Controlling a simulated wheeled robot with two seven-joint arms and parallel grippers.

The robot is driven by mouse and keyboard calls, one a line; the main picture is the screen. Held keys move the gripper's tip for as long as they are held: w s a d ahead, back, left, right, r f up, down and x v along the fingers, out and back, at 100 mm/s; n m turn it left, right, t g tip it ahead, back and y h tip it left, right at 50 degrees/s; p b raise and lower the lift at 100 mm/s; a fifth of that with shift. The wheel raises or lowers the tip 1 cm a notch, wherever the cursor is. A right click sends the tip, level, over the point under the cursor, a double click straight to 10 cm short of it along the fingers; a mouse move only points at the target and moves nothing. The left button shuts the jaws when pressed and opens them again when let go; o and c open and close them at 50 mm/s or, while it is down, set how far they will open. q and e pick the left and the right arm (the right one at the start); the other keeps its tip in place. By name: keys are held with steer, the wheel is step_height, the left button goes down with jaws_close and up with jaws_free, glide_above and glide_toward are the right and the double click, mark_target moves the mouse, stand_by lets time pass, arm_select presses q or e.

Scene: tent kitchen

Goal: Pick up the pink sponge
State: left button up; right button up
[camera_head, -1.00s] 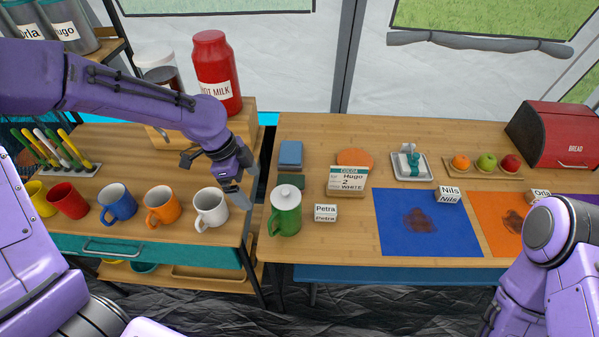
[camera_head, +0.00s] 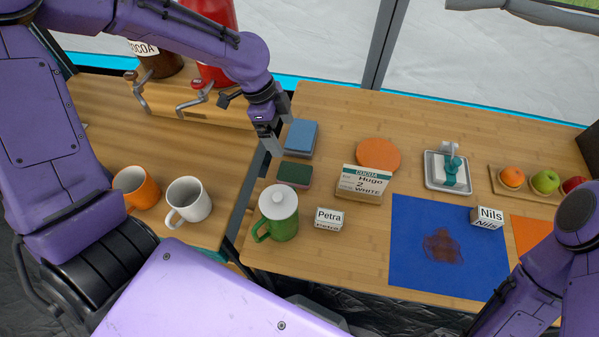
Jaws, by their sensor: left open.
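No plainly pink sponge shows. A blue block (camera_head: 301,137) like a sponge lies near the left end of the right-hand table. A dark green-topped block (camera_head: 294,174) lies just in front of it; its thin side looks brownish, and I cannot tell whether it is pink. My left gripper (camera_head: 272,130) is open and empty, pointing down over the table's left edge. It is just left of the blue block and behind the green-topped one. My right arm shows at the lower right, but its gripper is not in view.
An orange disc (camera_head: 378,155) lies further right. A stained blue mat (camera_head: 415,225) and a white tray (camera_head: 434,180) lie beyond. A gap separates the two tables.

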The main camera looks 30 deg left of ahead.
arm_select(q)
steer(key=b, duration=0.4)
glide_toward(294, 172)
steer(key=x, duration=0.8)
steer(key=shift+d+f, duration=0.2)
steer(key=shift+f, duration=0.1)
steer(key=shift+f, duration=0.2)
steer(key=c, duration=1.1)
